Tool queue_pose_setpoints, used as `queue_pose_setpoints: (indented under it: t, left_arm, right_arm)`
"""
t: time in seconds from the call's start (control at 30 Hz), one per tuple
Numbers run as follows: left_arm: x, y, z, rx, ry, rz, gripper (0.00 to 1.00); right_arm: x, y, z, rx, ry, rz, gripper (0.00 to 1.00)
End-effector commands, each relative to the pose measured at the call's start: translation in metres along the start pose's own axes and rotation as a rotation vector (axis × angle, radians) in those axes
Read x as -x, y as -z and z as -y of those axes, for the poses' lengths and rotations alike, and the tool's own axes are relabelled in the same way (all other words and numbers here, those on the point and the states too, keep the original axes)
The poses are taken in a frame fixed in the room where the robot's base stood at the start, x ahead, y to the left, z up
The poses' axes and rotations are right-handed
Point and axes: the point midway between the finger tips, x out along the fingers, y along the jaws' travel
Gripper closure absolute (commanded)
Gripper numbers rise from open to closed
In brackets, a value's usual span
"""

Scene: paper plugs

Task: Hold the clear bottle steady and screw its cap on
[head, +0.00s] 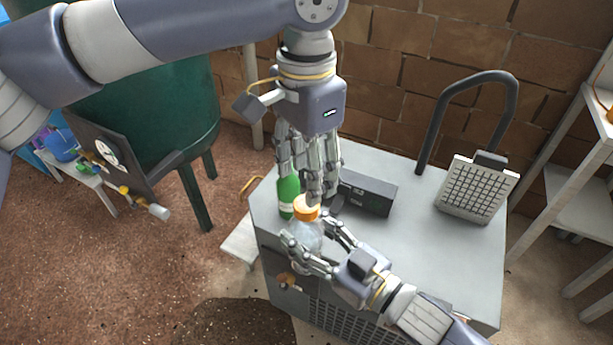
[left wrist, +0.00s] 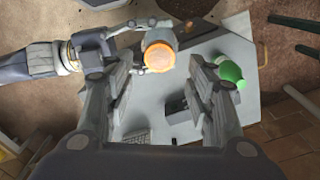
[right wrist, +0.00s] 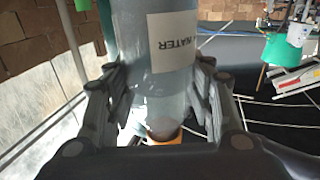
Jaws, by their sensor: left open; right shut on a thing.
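The clear bottle (head: 307,236) is upright above the front left part of the grey cabinet top. The orange cap (head: 306,208) sits over its mouth; I cannot tell how tightly it is seated. My right gripper (head: 318,246) is shut around the bottle's body. In the right wrist view the bottle (right wrist: 158,85) carries a white label reading WATER, between the fingers. My left gripper (head: 310,190) points down from above, open, with its fingertips near the cap. In the left wrist view the cap (left wrist: 158,56) shows beyond the spread fingers; contact is not clear.
A green bottle (head: 288,193) stands close behind left of the clear bottle. A black box (head: 367,193) lies just right of my left fingers. A grid-faced panel (head: 477,188) and a dark curved handle (head: 466,90) are farther right. The cabinet top (head: 420,235) is bare between them.

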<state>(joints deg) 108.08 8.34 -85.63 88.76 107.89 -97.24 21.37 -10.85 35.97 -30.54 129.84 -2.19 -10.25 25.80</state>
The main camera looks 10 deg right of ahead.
Motion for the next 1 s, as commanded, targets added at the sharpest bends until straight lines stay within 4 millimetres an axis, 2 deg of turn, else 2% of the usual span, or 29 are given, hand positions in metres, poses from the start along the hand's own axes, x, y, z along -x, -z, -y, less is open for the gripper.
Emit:
queue_pose_setpoints:
  t: [0.1,0.2,0.53,0.67,1.0]
  left_arm:
    - [0.013,0.0,0.0,0.054,0.003,-0.003,0.5]
    - [0.017,0.0,0.0,0.075,0.0,-0.002,0.5]
    - [0.015,0.0,0.0,0.076,-0.001,-0.001,0.5]
    - [0.003,0.0,0.0,0.075,-0.001,0.0,0.5]
    - [-0.048,0.0,0.0,0.076,-0.001,-0.001,0.5]
  right_arm:
    - [0.0,0.0,0.0,0.0,0.0,-0.001,1.0]
    - [0.0,0.0,0.0,0.0,0.0,-0.001,1.0]
    - [0.0,0.0,0.0,0.0,0.0,-0.001,1.0]
    - [0.0,0.0,0.0,0.0,0.0,-0.001,1.0]
    - [0.0,0.0,0.0,0.0,0.0,-0.001,1.0]
